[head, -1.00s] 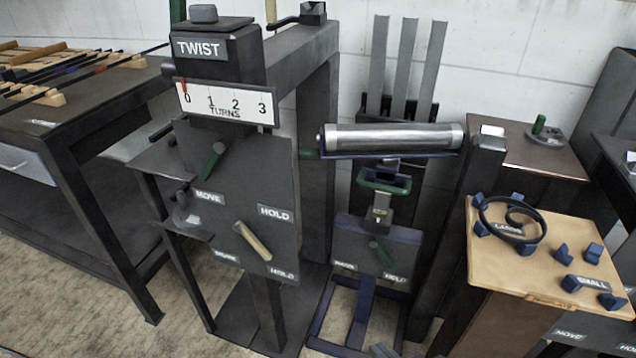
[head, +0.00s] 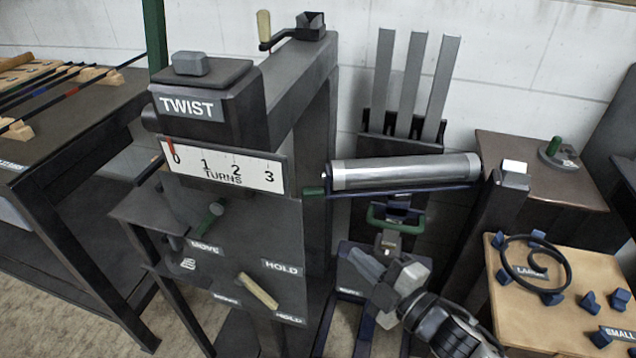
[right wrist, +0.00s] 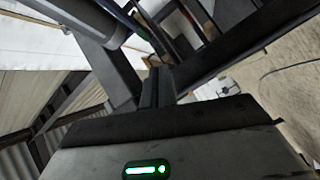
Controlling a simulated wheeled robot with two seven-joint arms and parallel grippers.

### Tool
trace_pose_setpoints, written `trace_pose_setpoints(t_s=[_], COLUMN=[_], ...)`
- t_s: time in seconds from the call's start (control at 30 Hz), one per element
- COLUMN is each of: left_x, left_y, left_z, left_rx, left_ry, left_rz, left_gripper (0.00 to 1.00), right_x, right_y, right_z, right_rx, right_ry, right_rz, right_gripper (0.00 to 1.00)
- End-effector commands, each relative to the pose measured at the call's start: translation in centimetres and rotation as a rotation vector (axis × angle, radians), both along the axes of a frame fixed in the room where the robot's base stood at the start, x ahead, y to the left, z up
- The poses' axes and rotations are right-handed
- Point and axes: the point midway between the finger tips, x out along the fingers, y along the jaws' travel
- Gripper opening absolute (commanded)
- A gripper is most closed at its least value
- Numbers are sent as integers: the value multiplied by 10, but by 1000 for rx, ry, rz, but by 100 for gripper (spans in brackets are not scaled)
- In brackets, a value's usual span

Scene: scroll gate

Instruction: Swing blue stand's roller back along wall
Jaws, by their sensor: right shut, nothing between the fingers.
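The blue stand's roller (head: 405,172), a silver cylinder in a dark blue cradle, reaches across from beside the twist stand to the dark post on the right. A green grip (head: 314,191) shows at its left end. A green U-shaped handle (head: 398,217) sits below the roller on the stand. My right gripper (head: 364,264) is shut and empty in front of the stand's lower panel, below the green handle, hiding much of that panel. The roller's grey underside seems to show at the upper left of the right wrist view (right wrist: 92,20). My left gripper is not in view.
The twist stand (head: 222,178) with its turns scale stands close on the left. A wooden board (head: 520,300) with blue pegs and a black spiral is at the right. Upright grey slats (head: 413,85) stand against the white wall behind the roller.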

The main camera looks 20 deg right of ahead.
Motion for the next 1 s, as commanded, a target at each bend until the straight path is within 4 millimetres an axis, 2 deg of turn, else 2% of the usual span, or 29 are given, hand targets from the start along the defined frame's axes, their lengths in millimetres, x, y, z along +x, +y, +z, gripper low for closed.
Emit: trace_pose_setpoints(t_s=[0.03,0.1,0.23,0.37,0.77,1.0], left_x=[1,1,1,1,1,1], left_y=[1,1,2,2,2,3], left_z=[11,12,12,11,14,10], left_rx=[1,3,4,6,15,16], left_ry=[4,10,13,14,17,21], left_rz=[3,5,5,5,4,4], left_gripper=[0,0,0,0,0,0], right_x=[9,15,21,34,104,134], right_y=[-7,-12,-13,-4,41,33], right_z=[16,21,22,21,22,20], right_rx=[-137,-276,-395,-402,-396,-397], right_ry=[-85,-171,-243,-251,-248,-245], right_rz=[60,130,196,201,199,198], right_gripper=[0,0,0,0,0,0])
